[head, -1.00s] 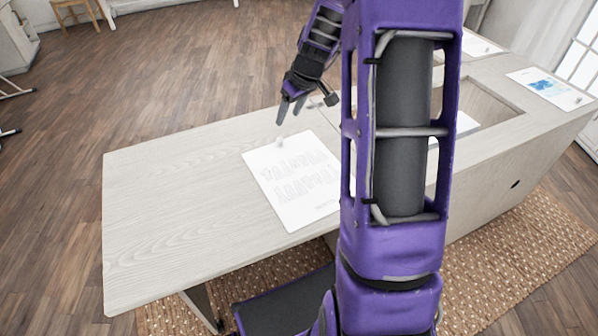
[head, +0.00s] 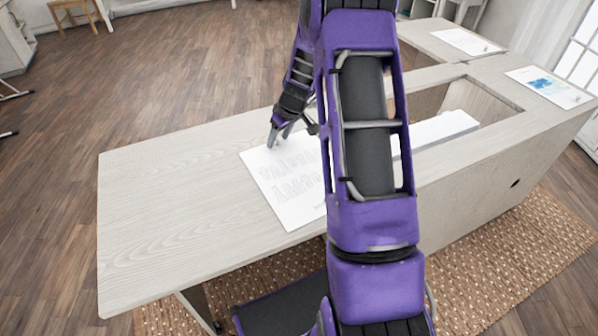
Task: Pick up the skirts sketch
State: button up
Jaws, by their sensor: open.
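A white sheet with rows of pale grey skirt-like drawings, the skirts sketch (head: 284,186), lies flat on the pale wooden tabletop (head: 160,210). My arm hides its right side. My gripper (head: 274,146) points down at the far edge of the sheet, with its fingers apart. I cannot tell whether the fingertips touch the paper. Nothing shows between them.
A sheet with a blue picture (head: 548,87) lies on the cabinet top at the right. Another white sheet (head: 465,41) lies at the back right. An open recess with a white object (head: 445,128) is right of my arm. The left tabletop is clear.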

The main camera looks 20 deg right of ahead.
grip_shut()
jog(key=shift+r, duration=0.15)
